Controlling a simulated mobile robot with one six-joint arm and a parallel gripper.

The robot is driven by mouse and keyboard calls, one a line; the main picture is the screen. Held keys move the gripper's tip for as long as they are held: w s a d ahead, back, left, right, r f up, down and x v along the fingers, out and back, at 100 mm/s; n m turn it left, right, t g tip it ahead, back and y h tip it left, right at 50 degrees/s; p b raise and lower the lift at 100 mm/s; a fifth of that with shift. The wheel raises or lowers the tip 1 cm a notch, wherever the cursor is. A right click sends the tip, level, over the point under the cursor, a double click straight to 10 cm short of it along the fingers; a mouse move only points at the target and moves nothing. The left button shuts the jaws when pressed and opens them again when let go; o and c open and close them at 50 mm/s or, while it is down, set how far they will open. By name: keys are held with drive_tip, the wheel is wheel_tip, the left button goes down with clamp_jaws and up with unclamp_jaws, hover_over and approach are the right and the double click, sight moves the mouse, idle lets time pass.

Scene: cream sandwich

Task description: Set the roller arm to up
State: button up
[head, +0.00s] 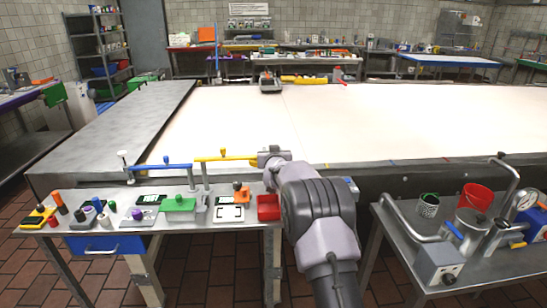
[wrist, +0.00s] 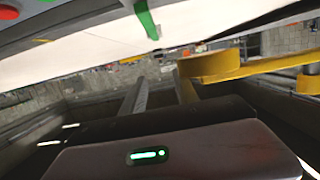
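A yellow horizontal arm (head: 225,158) sits on a post at the front edge of the big pale-topped table; it could be the roller arm, but I cannot tell for certain. In the wrist view a yellow bar with a rounded end (wrist: 250,66) comes in from the right. My gripper (head: 262,154) is at the right end of the yellow arm in the head view. In the wrist view the fingers of my gripper (wrist: 160,80) stand apart with a gap between them. The rounded yellow end is beside the right finger; contact is unclear.
A blue bar (head: 173,168) on posts stands left of the yellow arm. Below is a bench (head: 100,222) with small tools and blocks. A metal cart (head: 400,222) with a red bucket (head: 475,197) is at the right. The big tabletop (head: 330,115) is mostly clear.

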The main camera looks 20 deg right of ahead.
drive_tip(key=p+v, duration=0.2)
drive_tip(key=v, duration=1.4)
drive_tip(key=shift+s, duration=0.4)
